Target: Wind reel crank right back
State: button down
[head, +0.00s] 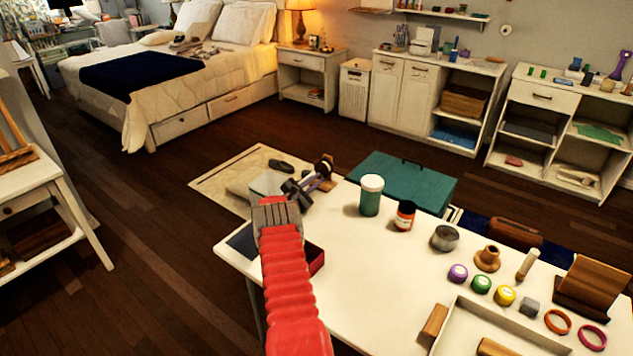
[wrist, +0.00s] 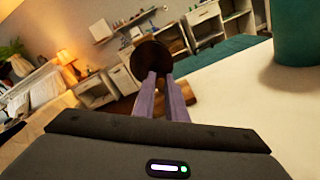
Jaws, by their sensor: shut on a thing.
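My gripper (head: 316,178) reaches over the far left corner of the white table. Its two purple fingers (wrist: 162,90) are shut, with their tips at a dark brown round piece (wrist: 152,62), which looks like part of the reel with its crank. In the head view the reel (head: 324,165) shows as a small dark and brown shape beyond the fingers. A brown wooden part (wrist: 180,100) shows behind the fingers in the wrist view. The crank's handle and its angle are largely hidden by my gripper, so I cannot tell how far it is turned.
A white jar with a teal body (head: 371,195) and an orange jar (head: 404,215) stand right of my gripper. A metal tin (head: 445,238) and several small pots stand further right. A dark red box (head: 316,260) lies beside my arm. A teal chest (head: 420,185) stands beyond the table.

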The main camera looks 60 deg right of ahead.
jog(key=c, duration=1.8)
grip_release()
jog(key=shift+a, duration=0.1)
jog(key=a, duration=0.4)
jog(key=w+a, duration=0.1)
jog(key=a, duration=0.4)
jog(key=w+a, duration=0.1)
jog(key=a, duration=0.3)
jog(key=shift+w+a, duration=0.1)
jog(key=shift+a, duration=0.15)
